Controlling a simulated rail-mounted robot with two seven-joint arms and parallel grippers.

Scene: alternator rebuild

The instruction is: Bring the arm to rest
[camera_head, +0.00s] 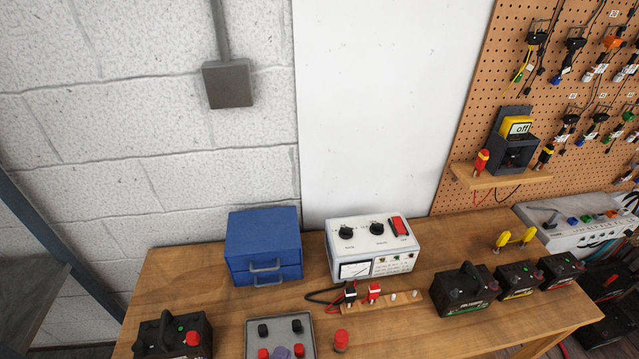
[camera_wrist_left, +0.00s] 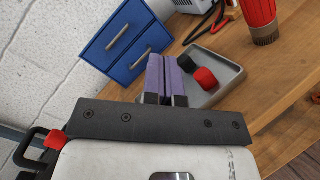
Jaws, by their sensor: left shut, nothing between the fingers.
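My left gripper (camera_wrist_left: 165,62) shows in the left wrist view as two purple fingers lying together, shut and empty. Beyond the fingertips is a grey tray (camera_wrist_left: 228,76) holding a black cap (camera_wrist_left: 187,64) and a red cap (camera_wrist_left: 205,79). In the head view only the purple tips of the left gripper (camera_head: 282,352) show at the bottom edge, in front of the grey tray (camera_head: 250,330). Whether they touch the tray cannot be told. The rest of the left arm is out of the head view. My right gripper is in neither view.
A blue drawer box (camera_head: 262,245) and a white tester (camera_head: 368,245) stand at the back of the wooden bench (camera_head: 420,335). A red cylinder (camera_head: 341,340) stands right of the tray. Black batteries stand at left (camera_head: 172,335) and right (camera_head: 463,290). A pegboard (camera_head: 480,120) is behind.

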